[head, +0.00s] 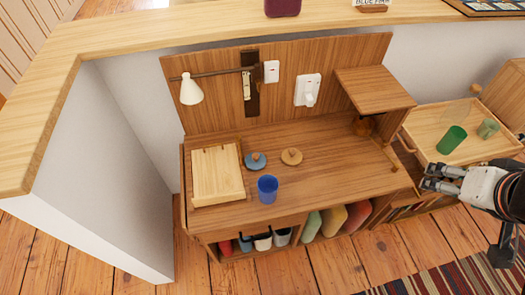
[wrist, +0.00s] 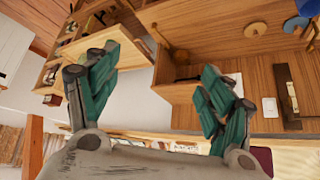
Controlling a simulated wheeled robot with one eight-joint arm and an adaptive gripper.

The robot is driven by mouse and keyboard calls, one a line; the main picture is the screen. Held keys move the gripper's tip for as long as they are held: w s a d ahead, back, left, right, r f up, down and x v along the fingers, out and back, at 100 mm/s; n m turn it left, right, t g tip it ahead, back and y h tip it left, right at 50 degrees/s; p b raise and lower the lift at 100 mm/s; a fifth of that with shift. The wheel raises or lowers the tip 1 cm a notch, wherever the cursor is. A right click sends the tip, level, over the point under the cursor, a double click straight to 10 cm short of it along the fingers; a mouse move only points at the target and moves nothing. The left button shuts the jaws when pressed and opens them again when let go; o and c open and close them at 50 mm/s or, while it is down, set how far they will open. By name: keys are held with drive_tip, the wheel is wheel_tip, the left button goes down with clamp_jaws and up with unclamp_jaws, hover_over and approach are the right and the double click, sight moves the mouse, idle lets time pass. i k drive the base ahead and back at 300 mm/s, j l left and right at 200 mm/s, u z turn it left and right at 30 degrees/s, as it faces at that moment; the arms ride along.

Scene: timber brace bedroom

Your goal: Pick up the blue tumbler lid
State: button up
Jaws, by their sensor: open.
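The blue tumbler lid (head: 256,161) is a flat blue disc with a wooden knob. It lies on the desk just behind the blue tumbler (head: 268,190), apart from it. In the wrist view the lid (wrist: 291,27) shows at the upper right, with the tumbler (wrist: 311,8) cut by the frame edge. A similar tan wooden lid (head: 291,157) lies to its right. My gripper (head: 428,178) is at the right of the head view, well to the right of the lid and beyond the desk's right side. Its fingers (wrist: 158,62) are apart and empty.
A wooden tray (head: 217,176) lies left of the lid. A raised shelf (head: 374,88) stands at the desk's back right. Right of the desk, a tray (head: 432,120) holds green cups (head: 452,139). A white lamp (head: 190,90) hangs at the back left. The desk's front right is clear.

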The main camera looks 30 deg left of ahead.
sight(254, 161)
drive_tip(key=j+u, duration=0.15)
drive_tip(key=u, duration=0.3)
drive_tip(key=i+j+u, duration=0.1)
drive_tip(key=u, duration=0.3)
drive_tip(key=j+u, duration=0.2)
drive_tip(key=u, duration=0.25)
drive_tip(key=k+l, duration=0.1)
drive_tip(key=k, duration=0.6)
